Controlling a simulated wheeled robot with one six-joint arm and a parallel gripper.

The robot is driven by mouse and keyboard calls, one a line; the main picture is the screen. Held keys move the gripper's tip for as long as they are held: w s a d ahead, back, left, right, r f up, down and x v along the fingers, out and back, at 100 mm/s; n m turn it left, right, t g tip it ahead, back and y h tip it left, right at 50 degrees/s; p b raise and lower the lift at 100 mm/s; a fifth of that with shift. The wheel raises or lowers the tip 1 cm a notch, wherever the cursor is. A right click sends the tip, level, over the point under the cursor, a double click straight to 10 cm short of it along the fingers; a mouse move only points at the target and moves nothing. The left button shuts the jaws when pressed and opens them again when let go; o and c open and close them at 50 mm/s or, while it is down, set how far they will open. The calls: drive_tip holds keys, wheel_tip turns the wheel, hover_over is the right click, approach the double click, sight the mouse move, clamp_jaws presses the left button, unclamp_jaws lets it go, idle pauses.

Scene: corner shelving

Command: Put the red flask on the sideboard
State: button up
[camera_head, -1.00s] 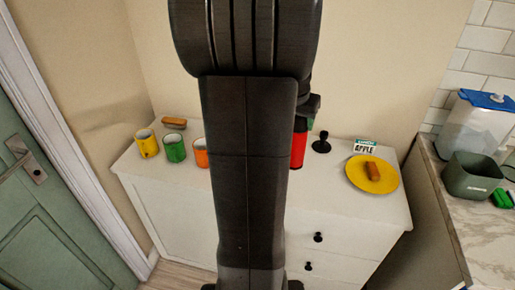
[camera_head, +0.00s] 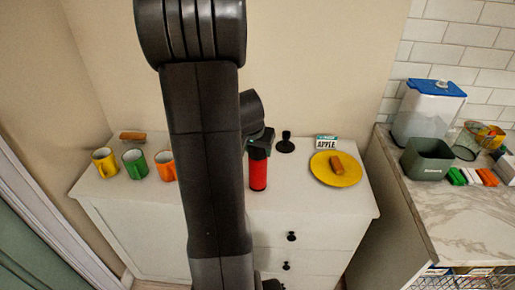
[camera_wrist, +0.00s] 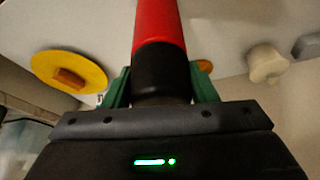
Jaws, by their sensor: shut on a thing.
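The red flask (camera_head: 258,172) has a black top and stands upright in the head view, in front of the white sideboard's top (camera_head: 345,203). I cannot tell whether its base touches the sideboard. My gripper (camera_head: 260,141) is at the flask's black upper end, partly hidden behind my arm. In the wrist view, the green fingers of my gripper (camera_wrist: 160,92) are shut around the black part of the red flask (camera_wrist: 157,22). The flask's far end runs out of that picture.
On the sideboard stand yellow (camera_head: 105,162), green (camera_head: 135,163) and orange (camera_head: 165,166) mugs at left. A black knobbed object (camera_head: 285,143), an APPLE box (camera_head: 326,142) and a yellow plate (camera_head: 347,178) with a brown block are right. The countertop (camera_head: 415,195) adjoins at right.

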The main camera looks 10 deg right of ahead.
drive_tip(key=shift+f, duration=0.2)
drive_tip(key=o, duration=1.6)
drive_tip(key=shift+r, duration=0.1)
drive_tip(key=shift+r, duration=0.45)
drive_tip(key=v, duration=1.1)
drive_tip(key=shift+s+a+r, duration=0.1)
drive_tip(key=shift+s+r, duration=0.05)
drive_tip(key=shift+r, duration=0.05)
